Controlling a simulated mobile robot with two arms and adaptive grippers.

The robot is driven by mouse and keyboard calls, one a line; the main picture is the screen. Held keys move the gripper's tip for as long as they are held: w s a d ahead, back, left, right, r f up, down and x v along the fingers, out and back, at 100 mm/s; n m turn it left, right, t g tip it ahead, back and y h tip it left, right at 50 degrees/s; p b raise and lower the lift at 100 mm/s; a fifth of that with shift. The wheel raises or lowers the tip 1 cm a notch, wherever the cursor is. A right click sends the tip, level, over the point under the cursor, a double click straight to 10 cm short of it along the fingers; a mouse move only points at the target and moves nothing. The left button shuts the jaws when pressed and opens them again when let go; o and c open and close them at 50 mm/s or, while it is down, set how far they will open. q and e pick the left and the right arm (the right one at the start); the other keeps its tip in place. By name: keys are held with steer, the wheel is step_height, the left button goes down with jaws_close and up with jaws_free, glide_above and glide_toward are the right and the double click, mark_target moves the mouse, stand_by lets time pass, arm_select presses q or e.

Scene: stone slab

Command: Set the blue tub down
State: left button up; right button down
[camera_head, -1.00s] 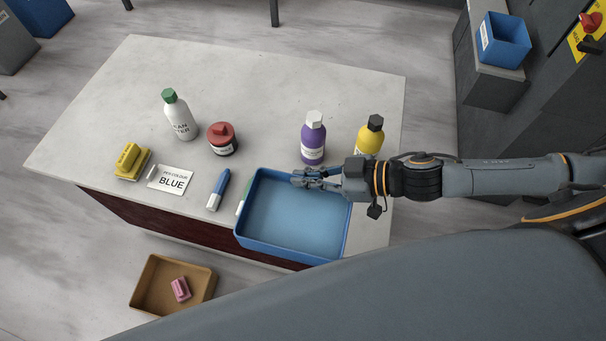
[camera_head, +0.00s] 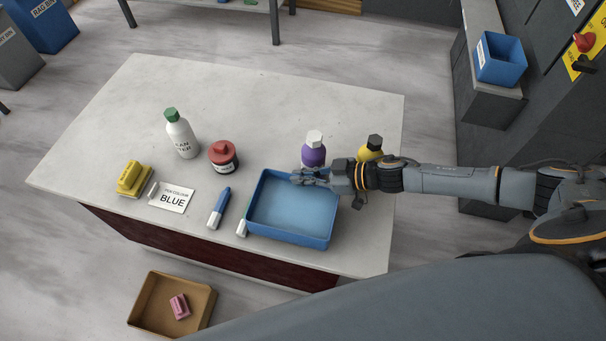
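The blue tub (camera_head: 292,222) is empty and level at the front right of the stone slab. It appears to be down on the slab top or very close to it; I cannot tell whether its underside touches. My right gripper (camera_head: 303,177) comes in from the right and is at the tub's back rim, its fingers appearing closed on it. The fingers partly hide that rim. My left gripper is not in view.
A green marker (camera_head: 242,227) lies close by the tub's left wall, with a blue marker (camera_head: 218,208) further left. A purple bottle (camera_head: 314,154) and a yellow bottle (camera_head: 370,150) stand behind the tub. The slab's back (camera_head: 270,100) is clear.

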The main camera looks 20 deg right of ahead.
steer(key=shift+f, duration=0.75)
steer(key=shift+a, duration=0.1)
steer(key=c, duration=2)
jaws_free()
steer(key=shift+f, duration=0.3)
steer(key=o, duration=0.5)
steer(key=shift+s, duration=0.1)
steer(key=shift+r, duration=0.1)
steer(key=b+v, duration=0.1)
steer(key=v, duration=1.1)
steer(key=shift+r+b, duration=0.1)
steer(key=shift+b, duration=0.2)
